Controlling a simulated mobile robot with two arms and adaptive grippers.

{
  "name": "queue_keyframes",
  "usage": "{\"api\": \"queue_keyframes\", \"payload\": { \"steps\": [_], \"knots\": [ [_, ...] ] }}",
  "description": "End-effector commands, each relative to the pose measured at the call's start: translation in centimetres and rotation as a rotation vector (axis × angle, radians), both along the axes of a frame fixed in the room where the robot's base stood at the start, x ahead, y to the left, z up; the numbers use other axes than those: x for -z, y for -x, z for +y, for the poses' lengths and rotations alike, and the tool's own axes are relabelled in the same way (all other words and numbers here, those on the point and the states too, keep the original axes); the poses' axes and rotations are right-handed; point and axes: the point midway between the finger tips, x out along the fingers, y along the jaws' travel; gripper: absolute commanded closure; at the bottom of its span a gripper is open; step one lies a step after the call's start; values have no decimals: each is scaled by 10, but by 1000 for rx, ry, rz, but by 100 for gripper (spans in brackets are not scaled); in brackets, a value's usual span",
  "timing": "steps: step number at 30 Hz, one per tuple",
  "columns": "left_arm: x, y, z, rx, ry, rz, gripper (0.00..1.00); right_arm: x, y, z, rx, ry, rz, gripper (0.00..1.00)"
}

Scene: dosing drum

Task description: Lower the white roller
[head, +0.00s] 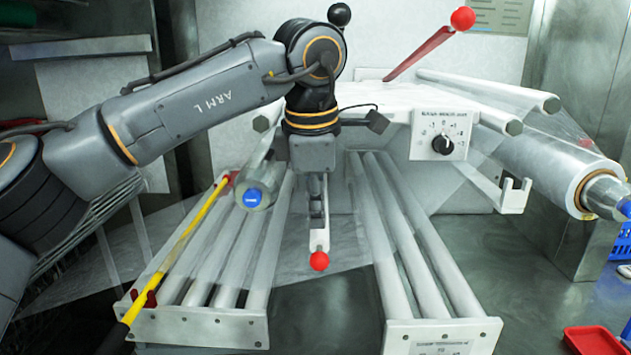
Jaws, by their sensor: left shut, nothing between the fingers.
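Several white rollers lie side by side in two sloping banks, a left bank (232,250) and a right bank (415,245). Another white roller (490,88) sits higher, at the upper right of the machine; the view does not settle which one the task means. My left gripper (318,222) points down in front of the machine, between the banks. It is shut and appears empty. A red ball knob (319,261) shows just below its fingertips; I cannot tell whether they touch. My arm hides part of the machine behind. My right gripper is out of view.
A red lever with a ball knob (463,18) rises at the top. A dial box (442,135) faces me. A wrapped film roll (548,160) is at right. A yellow bar (185,240) slopes along the left bank. A red tray (594,341) is at lower right.

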Motion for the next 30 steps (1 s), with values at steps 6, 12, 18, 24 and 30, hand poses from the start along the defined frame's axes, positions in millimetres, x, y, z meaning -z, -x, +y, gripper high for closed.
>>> {"api": "queue_keyframes", "payload": {
  "steps": [6, 12, 18, 24, 30],
  "knots": [
    [38, -8, -1, 0, -1, 1, 100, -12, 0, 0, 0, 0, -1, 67],
    [57, -12, -2, 0, 0, 0, 100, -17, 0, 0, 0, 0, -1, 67],
    [62, -13, -2, -1, 0, -1, 100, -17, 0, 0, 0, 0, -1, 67],
    [62, -12, -2, -1, 0, -1, 100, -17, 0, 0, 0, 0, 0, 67],
    [74, -21, -3, -2, 0, 1, 100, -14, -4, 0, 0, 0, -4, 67]
  ]
}}
